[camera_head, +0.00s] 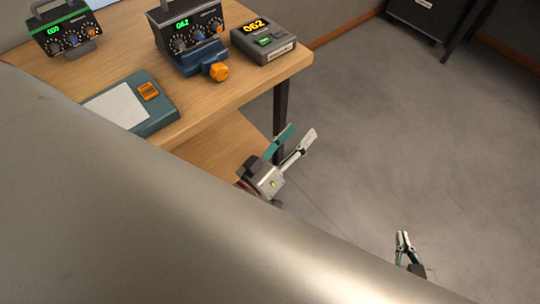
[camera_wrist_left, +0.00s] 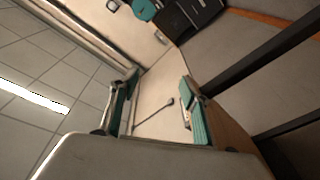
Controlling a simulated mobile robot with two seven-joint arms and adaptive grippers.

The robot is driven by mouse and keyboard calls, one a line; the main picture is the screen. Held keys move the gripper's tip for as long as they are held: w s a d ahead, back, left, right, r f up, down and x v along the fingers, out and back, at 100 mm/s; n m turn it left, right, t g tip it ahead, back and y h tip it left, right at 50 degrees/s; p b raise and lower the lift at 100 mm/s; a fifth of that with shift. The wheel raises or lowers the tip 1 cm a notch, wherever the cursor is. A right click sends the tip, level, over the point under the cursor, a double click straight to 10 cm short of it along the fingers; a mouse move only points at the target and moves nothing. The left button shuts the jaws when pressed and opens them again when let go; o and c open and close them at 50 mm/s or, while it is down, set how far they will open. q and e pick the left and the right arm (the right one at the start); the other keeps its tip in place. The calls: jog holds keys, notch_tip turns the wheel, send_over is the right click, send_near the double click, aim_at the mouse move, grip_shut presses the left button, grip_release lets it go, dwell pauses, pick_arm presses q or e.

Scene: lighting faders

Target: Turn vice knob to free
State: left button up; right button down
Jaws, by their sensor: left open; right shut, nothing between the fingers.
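The vice (camera_head: 192,55) is a blue clamp on the wooden table, holding a black control box (camera_head: 190,30) with a green "062" display. Its orange vice knob (camera_head: 219,72) sticks out at the front right of the vice. My left gripper (camera_head: 298,140) is open and empty, in front of and below the table's right corner, well apart from the knob. Its spread fingers also show in the left wrist view (camera_wrist_left: 158,105). My right gripper (camera_head: 403,240) is shut and empty over the floor at the lower right. The knob is not recognisable in the left wrist view.
A grey box (camera_head: 264,42) with a yellow "062" display stands right of the vice. A teal panel with an orange switch (camera_head: 149,91) lies at the table's front. Another control box (camera_head: 66,30) stands at the back left. My own large grey body part hides the lower left.

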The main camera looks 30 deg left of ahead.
pick_arm(q)
jog(key=s+a+f+m+g, duration=0.1)
jog(key=s+f+m+g, duration=0.2)
jog(key=f, duration=0.4)
jog(key=s+a+f+m+g+p, duration=0.1)
jog(key=s+a+f+m+g, duration=0.1)
jog(key=s+f, duration=0.3)
jog(key=shift+f+m+g+y, duration=0.4)
jog(key=shift+f+m+g, duration=0.3)
jog(key=shift+f, duration=0.5)
jog(key=shift+a, duration=0.1)
